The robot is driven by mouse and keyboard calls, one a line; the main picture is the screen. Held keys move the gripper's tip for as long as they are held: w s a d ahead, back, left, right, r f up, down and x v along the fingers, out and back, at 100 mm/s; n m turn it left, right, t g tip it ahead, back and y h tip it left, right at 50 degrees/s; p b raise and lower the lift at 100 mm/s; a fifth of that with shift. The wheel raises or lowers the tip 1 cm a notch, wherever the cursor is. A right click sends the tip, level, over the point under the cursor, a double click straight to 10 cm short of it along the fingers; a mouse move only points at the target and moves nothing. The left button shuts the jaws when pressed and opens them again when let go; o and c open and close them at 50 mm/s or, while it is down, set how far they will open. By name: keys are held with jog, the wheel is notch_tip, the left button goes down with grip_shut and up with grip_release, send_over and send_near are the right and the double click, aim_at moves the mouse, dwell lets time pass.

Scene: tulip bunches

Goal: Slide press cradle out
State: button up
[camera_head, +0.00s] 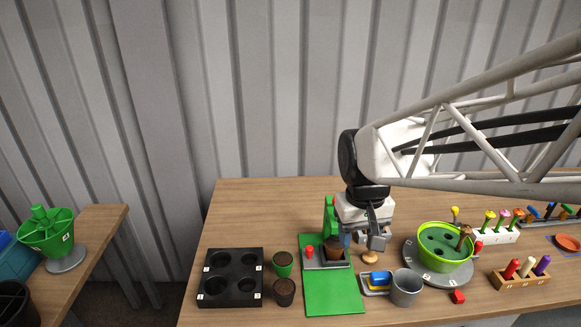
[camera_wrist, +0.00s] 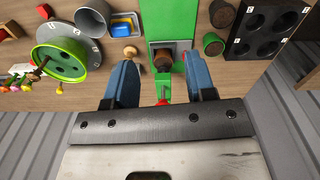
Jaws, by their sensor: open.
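The press has a green base board (camera_head: 334,293) and a green upright (camera_head: 329,214) at its back. Its grey cradle (camera_head: 313,264) sits at the foot of the upright and holds a dark brown pot (camera_head: 333,247). A red knob (camera_head: 309,252) stands at the cradle's left. My gripper (camera_head: 374,243) is just right of the upright, above the table. In the wrist view my gripper (camera_wrist: 160,58) is open and empty, with the brown pot (camera_wrist: 163,61) and grey cradle (camera_wrist: 157,45) showing between its blue fingers. Contact with the press cannot be told.
A black tray (camera_head: 231,279) and two small pots (camera_head: 283,263) stand left of the press. A green bowl (camera_head: 444,246) is beyond.

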jog(key=w+a+f+n+g, duration=0.1)
jog(key=w+a+f+g, duration=0.15)
jog(key=w+f, duration=0.5)
jog(key=w+a+f+n+g, duration=0.1)
jog(key=w+a+f, duration=0.3)
jog(key=w+f, duration=0.3)
send_near(309, 247)
notch_tip(309, 247, down, 2)
jog(key=shift+w+a+f+m+g+h, duration=0.15)
jog(key=shift+m+g+h, duration=0.15)
jog(key=shift+g+h, duration=0.15)
jog(key=shift+x, duration=3.85)
jog(key=shift+c, duration=0.3)
grip_shut()
